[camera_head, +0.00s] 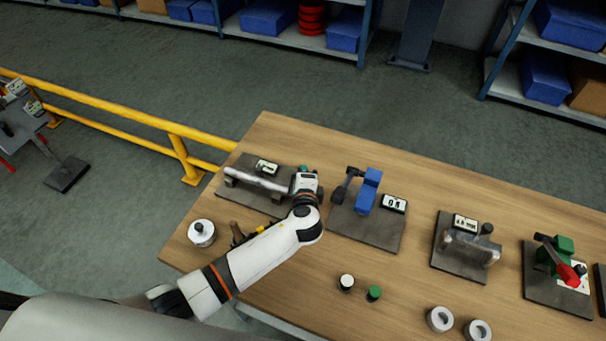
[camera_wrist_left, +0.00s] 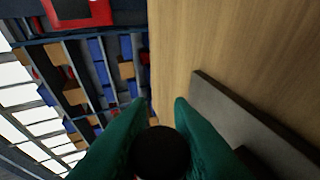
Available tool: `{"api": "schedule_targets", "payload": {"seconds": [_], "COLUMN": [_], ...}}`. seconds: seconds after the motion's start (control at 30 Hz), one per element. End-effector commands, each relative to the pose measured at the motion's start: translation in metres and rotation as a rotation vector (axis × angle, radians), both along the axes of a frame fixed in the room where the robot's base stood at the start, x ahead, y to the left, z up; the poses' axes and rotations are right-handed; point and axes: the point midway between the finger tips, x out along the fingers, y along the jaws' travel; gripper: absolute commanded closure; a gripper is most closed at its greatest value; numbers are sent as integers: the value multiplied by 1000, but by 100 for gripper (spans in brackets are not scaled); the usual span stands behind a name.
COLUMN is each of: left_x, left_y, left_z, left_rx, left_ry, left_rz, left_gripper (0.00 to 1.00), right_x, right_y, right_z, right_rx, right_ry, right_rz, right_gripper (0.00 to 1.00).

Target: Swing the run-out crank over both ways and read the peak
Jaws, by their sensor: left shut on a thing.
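The run-out fixture's grey plate (camera_head: 236,192) lies at the left of the wooden bench, with a pale shaft (camera_head: 258,179) on supports. A small white readout (camera_head: 267,167) stands behind the shaft; its figures are too small to read. My left gripper (camera_head: 305,172) is at the right end of this fixture and hides that end. In the left wrist view, its green fingers (camera_wrist_left: 160,135) are shut on a round black knob (camera_wrist_left: 161,153), which looks like the crank's handle. The crank arm itself is hidden. My right gripper is not in view.
A blue fixture (camera_head: 370,190) with a readout (camera_head: 394,204) stands close to the right. Farther right are a grey-metal fixture (camera_head: 470,245) and a green one with a red lever (camera_head: 570,272). Loose pegs and rings lie along the front. The bench's back strip is clear.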

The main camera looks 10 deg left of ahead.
Motion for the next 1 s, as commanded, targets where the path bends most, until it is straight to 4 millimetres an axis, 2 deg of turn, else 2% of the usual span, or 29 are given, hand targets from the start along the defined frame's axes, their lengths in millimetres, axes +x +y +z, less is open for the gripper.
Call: {"api": "schedule_targets", "payload": {"seconds": [0.07, 0.1, 0.2, 0.57, 0.77, 1.0], "left_x": [-1, -1, -1, -4, -29, -74], "left_y": [0, 0, 0, -1, -7, -18], "left_z": [-1, -1, -1, 0, 8, 25], "left_rx": [1, 1, 1, 0, -3, -3], "left_ry": [2, 2, 1, 0, 2, 1], "left_rz": [1, 1, 1, 0, 0, -2], "left_gripper": [100, 76, 60, 60, 60, 60], "right_x": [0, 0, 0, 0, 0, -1], "right_y": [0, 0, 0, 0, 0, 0], "right_z": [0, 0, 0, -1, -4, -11], "right_rx": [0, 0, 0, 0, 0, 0], "right_ry": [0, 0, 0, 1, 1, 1], "right_rz": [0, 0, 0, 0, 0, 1], "right_gripper": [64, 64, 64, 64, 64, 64]}}
